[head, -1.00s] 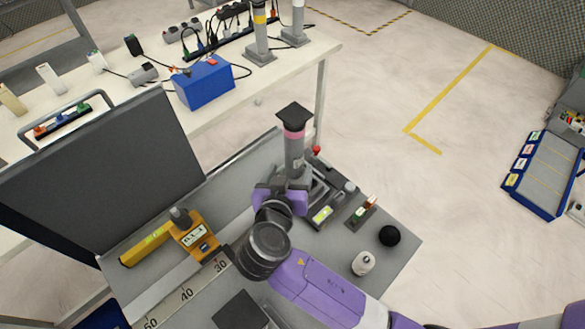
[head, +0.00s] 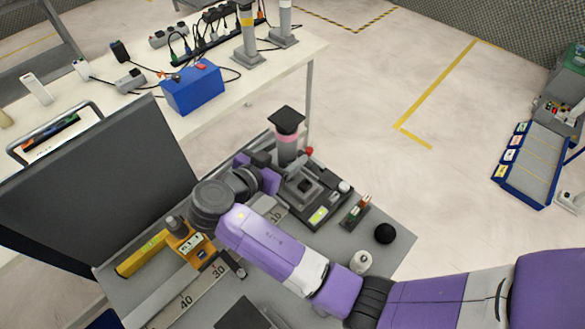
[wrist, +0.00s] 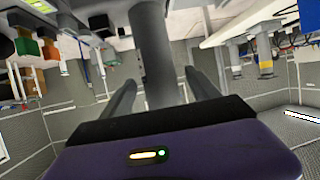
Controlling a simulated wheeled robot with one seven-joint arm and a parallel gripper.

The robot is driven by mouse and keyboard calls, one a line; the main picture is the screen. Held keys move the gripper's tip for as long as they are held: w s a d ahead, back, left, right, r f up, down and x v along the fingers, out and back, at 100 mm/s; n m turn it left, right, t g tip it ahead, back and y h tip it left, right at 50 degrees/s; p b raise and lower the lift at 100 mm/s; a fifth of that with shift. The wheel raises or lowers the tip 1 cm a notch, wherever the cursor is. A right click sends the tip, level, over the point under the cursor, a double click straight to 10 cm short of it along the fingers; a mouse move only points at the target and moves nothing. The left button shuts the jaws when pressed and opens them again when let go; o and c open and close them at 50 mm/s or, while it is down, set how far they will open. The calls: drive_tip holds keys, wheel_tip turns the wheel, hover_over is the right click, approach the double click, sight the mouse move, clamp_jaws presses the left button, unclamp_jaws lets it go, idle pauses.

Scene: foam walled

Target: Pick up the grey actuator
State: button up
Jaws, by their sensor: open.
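The grey actuator (head: 288,153) stands upright on the grey bench, a post with a black square top and a pink band. In the wrist view it shows as a thick grey column (wrist: 157,50) between my fingers. My gripper (wrist: 160,82) is open, one finger on each side of the column, with gaps visible. In the head view my purple wrist is just left of the post. The post's lower part is partly hidden by my gripper.
A dark device with a lit display (head: 318,215) sits by the post's base. A black ball (head: 385,233) and a white bottle (head: 362,261) are to the right. A yellow tool (head: 143,256) lies left. An upright dark panel (head: 100,180) walls the left side.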

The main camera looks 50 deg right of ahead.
drive_tip(key=shift+x, duration=0.85)
drive_tip(key=shift+c, duration=0.4)
clamp_jaws()
